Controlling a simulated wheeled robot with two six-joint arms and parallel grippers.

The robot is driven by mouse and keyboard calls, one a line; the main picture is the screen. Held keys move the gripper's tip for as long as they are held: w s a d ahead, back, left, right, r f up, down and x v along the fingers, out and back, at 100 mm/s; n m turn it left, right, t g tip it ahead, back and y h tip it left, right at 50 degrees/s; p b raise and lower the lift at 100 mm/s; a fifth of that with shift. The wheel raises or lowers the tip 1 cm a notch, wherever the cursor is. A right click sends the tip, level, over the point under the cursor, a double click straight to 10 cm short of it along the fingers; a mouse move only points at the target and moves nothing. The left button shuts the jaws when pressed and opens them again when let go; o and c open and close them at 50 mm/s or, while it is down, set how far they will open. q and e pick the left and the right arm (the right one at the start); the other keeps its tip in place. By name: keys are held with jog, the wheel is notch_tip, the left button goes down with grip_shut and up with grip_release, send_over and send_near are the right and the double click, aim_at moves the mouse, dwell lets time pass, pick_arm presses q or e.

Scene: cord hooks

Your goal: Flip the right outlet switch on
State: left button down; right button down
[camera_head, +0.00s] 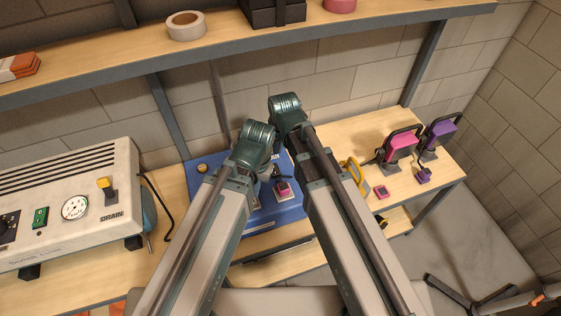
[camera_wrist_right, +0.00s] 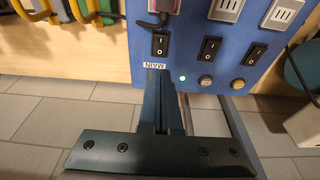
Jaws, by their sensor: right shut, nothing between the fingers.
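A blue outlet panel (camera_head: 285,217) lies on the bench, partly hidden by my arms. In the right wrist view the panel (camera_wrist_right: 190,62) appears upside down. It has outlets along the upper edge and three black rocker switches. A pink plug (camera_wrist_right: 166,6) sits in the outlet at picture left, which is the panel's right side, and shows in the head view (camera_head: 283,188). The rocker by this plug is the right switch (camera_wrist_right: 160,44); its position is unclear. My right gripper (camera_wrist_right: 161,82) is shut and empty, its tips near the MAIN label (camera_wrist_right: 155,66). My left gripper is hidden.
One lamp (camera_wrist_right: 182,78) glows green; the others look dull. A beige machine (camera_head: 75,205) stands at left. A yellow-handled tool (camera_head: 355,175), pink device (camera_head: 400,145) and purple device (camera_head: 437,132) stand at right. A shelf (camera_head: 235,45) spans the back.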

aim_at(257, 217)
pick_arm(q)
jog(key=shift+s, duration=0.1)
pick_arm(e)
jog(key=shift+s, duration=0.15)
